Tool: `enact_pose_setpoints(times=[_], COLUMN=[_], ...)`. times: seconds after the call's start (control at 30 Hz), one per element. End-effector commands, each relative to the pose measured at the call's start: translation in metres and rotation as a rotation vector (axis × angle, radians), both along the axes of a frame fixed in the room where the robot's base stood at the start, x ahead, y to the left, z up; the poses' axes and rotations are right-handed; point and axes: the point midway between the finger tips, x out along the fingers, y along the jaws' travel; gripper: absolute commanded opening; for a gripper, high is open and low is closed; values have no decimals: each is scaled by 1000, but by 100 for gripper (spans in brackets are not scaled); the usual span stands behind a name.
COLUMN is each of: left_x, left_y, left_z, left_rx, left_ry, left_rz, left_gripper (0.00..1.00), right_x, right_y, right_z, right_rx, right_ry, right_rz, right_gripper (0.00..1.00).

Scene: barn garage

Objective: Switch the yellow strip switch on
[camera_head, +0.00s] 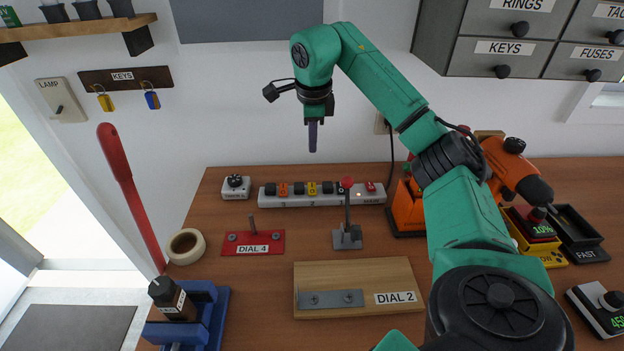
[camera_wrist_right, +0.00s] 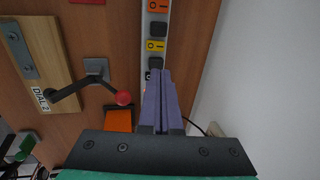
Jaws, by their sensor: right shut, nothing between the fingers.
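The power strip (camera_head: 330,200) is a long white bar at the back of the workbench with several coloured rocker switches. Its yellow switch (camera_head: 312,188) sits near the middle, between black sockets. The yellow switch also shows in the right wrist view (camera_wrist_right: 156,46), marked with I and O; which side is pressed is too small to tell. My right gripper (camera_head: 312,150) is shut and empty, pointing down above the strip, roughly over the yellow switch and clear of it. Its purple fingers (camera_wrist_right: 160,100) lie together in the wrist view. My left gripper is not in view.
A lever with a red knob (camera_head: 347,183) stands just in front of the strip. The DIAL 4 plate (camera_head: 273,250) and DIAL 2 board (camera_head: 385,275) lie nearer. An orange drill (camera_head: 515,170) is at right, tape (camera_head: 174,249) at left. The wall is close behind.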

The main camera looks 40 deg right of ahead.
Motion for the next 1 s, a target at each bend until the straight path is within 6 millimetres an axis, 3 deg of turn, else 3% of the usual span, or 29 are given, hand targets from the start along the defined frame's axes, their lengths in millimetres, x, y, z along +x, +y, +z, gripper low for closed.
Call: enact_pose_setpoints(times=[0.17,0.7,0.83,1.0], left_x=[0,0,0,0], left_y=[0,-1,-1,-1], left_z=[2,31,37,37], left_rx=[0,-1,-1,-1], left_ry=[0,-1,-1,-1], left_rz=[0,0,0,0], left_gripper=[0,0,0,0], right_x=[1,18,21,22], right_y=[-1,-14,-16,-17], right_z=[-7,-110,-129,-138], right_rx=[-1,1,-1,-1], right_ry=[2,4,2,0], right_rz=[2,4,5,5], right_gripper=[0,0,0,0])
